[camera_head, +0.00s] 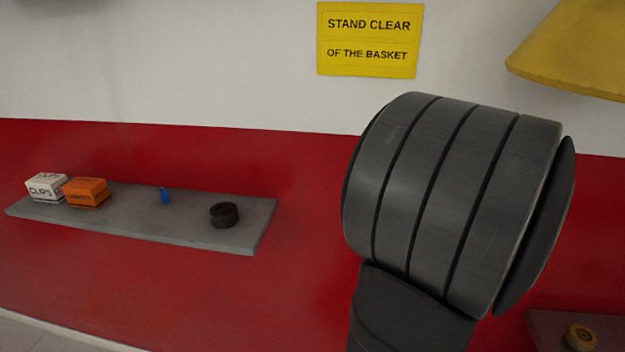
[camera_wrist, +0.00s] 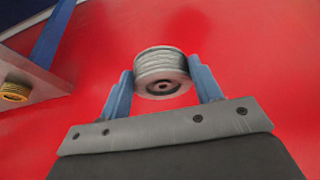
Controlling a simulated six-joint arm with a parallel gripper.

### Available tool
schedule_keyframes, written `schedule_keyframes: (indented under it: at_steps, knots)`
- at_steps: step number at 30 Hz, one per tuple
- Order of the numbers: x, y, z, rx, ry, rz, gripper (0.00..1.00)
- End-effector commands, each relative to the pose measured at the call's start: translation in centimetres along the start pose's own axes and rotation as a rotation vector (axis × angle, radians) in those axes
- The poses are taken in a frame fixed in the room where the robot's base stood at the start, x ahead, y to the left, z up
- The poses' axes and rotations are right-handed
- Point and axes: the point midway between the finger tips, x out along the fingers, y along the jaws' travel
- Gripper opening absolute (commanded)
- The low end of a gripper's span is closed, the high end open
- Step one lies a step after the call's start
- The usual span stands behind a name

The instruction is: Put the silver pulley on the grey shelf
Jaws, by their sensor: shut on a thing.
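The silver pulley (camera_wrist: 161,70) is a grooved round piece with a dark centre hole. In the wrist view it sits between the two blue fingers of my gripper (camera_wrist: 160,82), which is shut on it. Red wall lies behind it, and no surface shows under it. The grey shelf (camera_head: 150,222) is on the wall at the left of the head view. In the head view my arm fills the right middle, and neither my gripper nor the pulley shows.
The shelf holds a white CLIPS box (camera_head: 46,187), an orange box (camera_head: 87,192), a small blue item (camera_head: 165,196) and a black ring-shaped part (camera_head: 224,214). There are bare gaps between them. Another surface at lower right bears a yellow pulley (camera_head: 581,337).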

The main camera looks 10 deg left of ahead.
Motion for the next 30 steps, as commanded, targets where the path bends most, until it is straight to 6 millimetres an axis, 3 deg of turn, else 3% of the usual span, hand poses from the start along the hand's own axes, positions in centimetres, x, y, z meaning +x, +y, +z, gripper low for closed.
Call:
schedule_keyframes:
  at_steps: [1,11,17,23,30]
  knots:
    - [-0.5,-1.5,-0.7,-0.043,0.006,-0.013,0.22]
    - [-1.7,-8.8,-7.2,-0.166,0.006,-0.065,0.22]
    - [-3.2,-14.5,-11.7,-0.239,0.006,-0.097,0.22]
    - [-5.6,-21.2,-15.5,-0.325,0.006,-0.133,0.22]
    - [-10.0,-30.2,-18.9,-0.443,0.007,-0.182,0.22]
